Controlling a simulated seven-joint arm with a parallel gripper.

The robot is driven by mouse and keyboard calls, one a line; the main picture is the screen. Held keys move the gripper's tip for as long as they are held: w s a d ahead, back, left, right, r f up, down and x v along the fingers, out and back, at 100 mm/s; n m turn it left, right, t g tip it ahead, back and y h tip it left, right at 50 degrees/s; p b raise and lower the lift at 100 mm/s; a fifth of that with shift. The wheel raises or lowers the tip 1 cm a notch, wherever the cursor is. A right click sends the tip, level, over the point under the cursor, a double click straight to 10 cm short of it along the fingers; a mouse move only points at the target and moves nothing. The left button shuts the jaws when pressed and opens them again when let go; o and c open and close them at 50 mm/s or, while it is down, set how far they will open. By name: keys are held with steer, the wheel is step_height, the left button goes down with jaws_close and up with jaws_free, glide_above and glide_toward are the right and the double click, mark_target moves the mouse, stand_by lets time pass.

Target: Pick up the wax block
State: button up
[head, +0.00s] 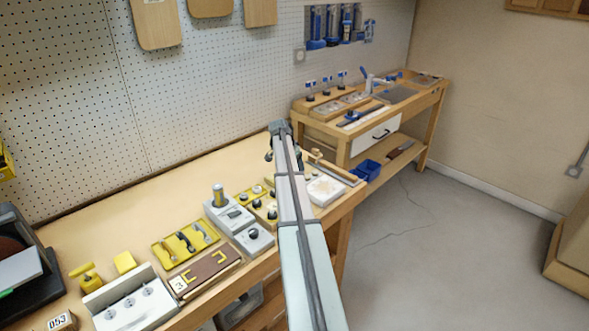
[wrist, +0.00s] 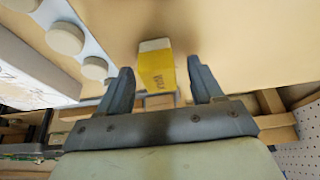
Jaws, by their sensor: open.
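The wax block (wrist: 156,66) is a small yellow and pale block with dark lettering on its side. In the wrist view it stands on the light wooden bench top (wrist: 225,35), in line with the gap between my fingers. My gripper (wrist: 160,72) is open, with one finger on each side of the block in the picture and a visible gap to each. I cannot tell how deep the block sits between the fingertips. In the head view my gripper (head: 279,128) is over the far part of the bench, and I cannot make out the block there.
A pale strip with round knobs (wrist: 64,38) and a white box (wrist: 32,68) lie left in the wrist view. In the head view, a yellow tray (head: 186,244), a brown board (head: 206,272) and a white tray (head: 325,190) line the bench front. The bench's back left is clear.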

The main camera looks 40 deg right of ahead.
steer(key=shift+f, duration=0.1)
steer(key=shift+c, duration=0.3)
steer(key=c, duration=1)
step_height(320, 180, up, 10)
steer(key=o, duration=0.5)
steer(key=c, duration=0.4)
